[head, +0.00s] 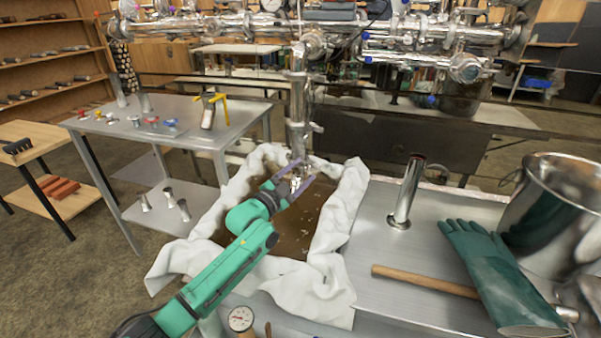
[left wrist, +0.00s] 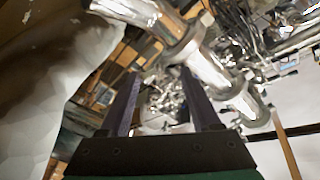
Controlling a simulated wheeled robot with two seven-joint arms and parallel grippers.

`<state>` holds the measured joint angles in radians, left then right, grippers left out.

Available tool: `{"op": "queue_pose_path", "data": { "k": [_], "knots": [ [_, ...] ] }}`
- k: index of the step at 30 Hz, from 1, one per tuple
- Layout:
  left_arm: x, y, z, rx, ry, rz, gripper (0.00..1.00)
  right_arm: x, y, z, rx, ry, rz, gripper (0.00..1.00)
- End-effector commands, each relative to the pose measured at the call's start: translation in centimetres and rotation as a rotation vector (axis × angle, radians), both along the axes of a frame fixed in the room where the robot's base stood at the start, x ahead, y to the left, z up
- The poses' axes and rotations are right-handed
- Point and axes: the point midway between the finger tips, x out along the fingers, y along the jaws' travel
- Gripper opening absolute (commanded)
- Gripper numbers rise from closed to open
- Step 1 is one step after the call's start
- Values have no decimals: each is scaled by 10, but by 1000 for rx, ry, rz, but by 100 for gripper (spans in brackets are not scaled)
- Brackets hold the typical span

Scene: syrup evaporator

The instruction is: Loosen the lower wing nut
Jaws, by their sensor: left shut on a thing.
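A shiny vertical pipe (head: 297,95) comes down from the overhead pipework, with its lower end over the cloth-lined tank. My left gripper (head: 305,168) is at the lower clamp fitting of this pipe, with its two dark fingers on either side of bright metal. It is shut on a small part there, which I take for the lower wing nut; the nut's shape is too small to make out. In the left wrist view the fingers (left wrist: 160,74) point toward the shiny pipe (left wrist: 150,15) and its fittings. My right gripper is not in view.
White cloth (head: 340,215) lines the tank of brown liquid (head: 320,225) under the pipe. At right on the counter are a metal cylinder (head: 406,190), a wooden-handled tool (head: 425,282), a green glove (head: 500,275) and a steel pot (head: 555,225). A metal table (head: 185,112) with small parts stands left.

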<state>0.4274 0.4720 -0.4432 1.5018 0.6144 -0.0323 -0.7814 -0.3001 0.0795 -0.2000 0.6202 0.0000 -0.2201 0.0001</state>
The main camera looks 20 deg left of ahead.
Motion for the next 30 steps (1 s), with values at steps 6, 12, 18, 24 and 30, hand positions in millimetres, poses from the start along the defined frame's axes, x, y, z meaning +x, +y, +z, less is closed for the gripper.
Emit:
{"op": "queue_pose_path", "data": {
  "k": [6, 12, 18, 24, 30],
  "knots": [
    [0, 0, -1, -49, 16, 0, 8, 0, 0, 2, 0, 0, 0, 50],
    [0, 0, -2, -57, 18, 0, 8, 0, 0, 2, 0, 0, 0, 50],
    [0, 0, -2, -56, 18, 0, 8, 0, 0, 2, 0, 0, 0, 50],
    [0, 0, -1, -55, 16, 0, 95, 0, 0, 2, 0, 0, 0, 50],
    [0, 0, -1, -55, 16, 0, 95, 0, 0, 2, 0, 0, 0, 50]
  ]
}}
